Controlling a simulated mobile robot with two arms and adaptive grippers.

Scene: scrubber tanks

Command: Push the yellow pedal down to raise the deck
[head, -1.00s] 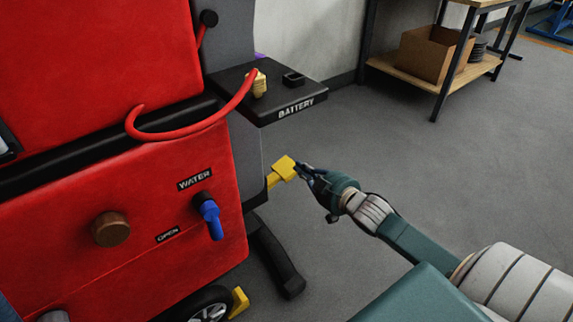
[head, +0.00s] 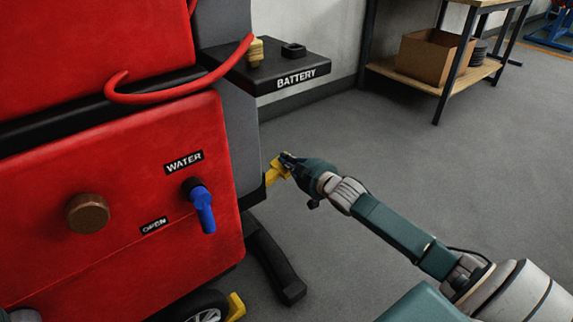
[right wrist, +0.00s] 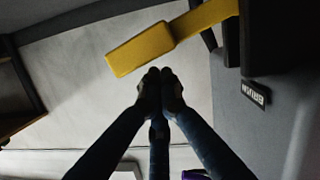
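The yellow pedal (head: 275,173) sticks out from the lower right side of the red and grey scrubber (head: 120,190). My right gripper (head: 286,160) is at its outer end and hides part of it in the head view. In the right wrist view the pedal's flat yellow pad (right wrist: 140,50) lies just beyond my fingertips (right wrist: 161,76). The fingers are together with nothing between them. I cannot tell whether they touch the pad. My left gripper is not in view.
A black shelf marked BATTERY (head: 297,76) juts out above the pedal. A black foot (head: 275,262) and a yellow part (head: 235,306) by the wheel are below. A BRUSH label (right wrist: 253,92) shows near the pedal. The floor to the right is clear up to a bench (head: 440,85).

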